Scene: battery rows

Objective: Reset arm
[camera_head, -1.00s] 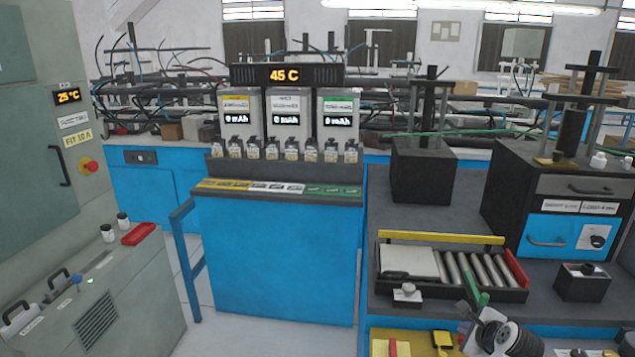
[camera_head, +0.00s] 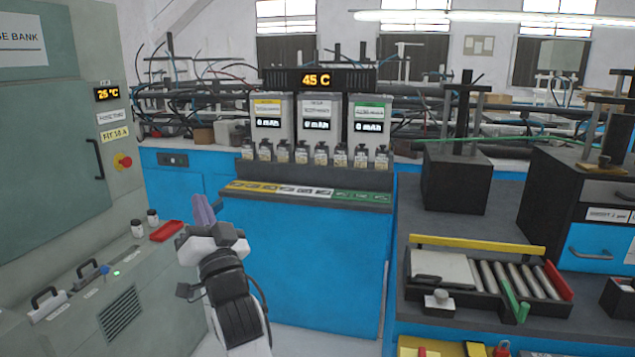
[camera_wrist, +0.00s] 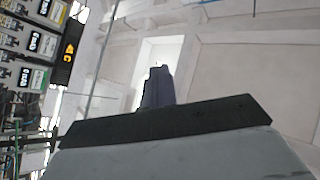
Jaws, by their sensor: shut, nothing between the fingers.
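My gripper (camera_head: 204,210) is raised in front of the blue cabinet in the head view, left of the picture's middle. Its purple fingers are shut together with nothing between them and point upward. In the wrist view the fingers (camera_wrist: 158,87) stand closed against the pale ceiling. My arm reaches up to it from the bottom of the head view. Nothing touches the gripper.
The blue battery station (camera_head: 300,245) carries several small cells and a 45 C display (camera_head: 316,80). A grey cabinet (camera_head: 50,140) with a red knob stands left. At right, the dark bench holds a roller tray (camera_head: 480,308) and a black block (camera_head: 456,182).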

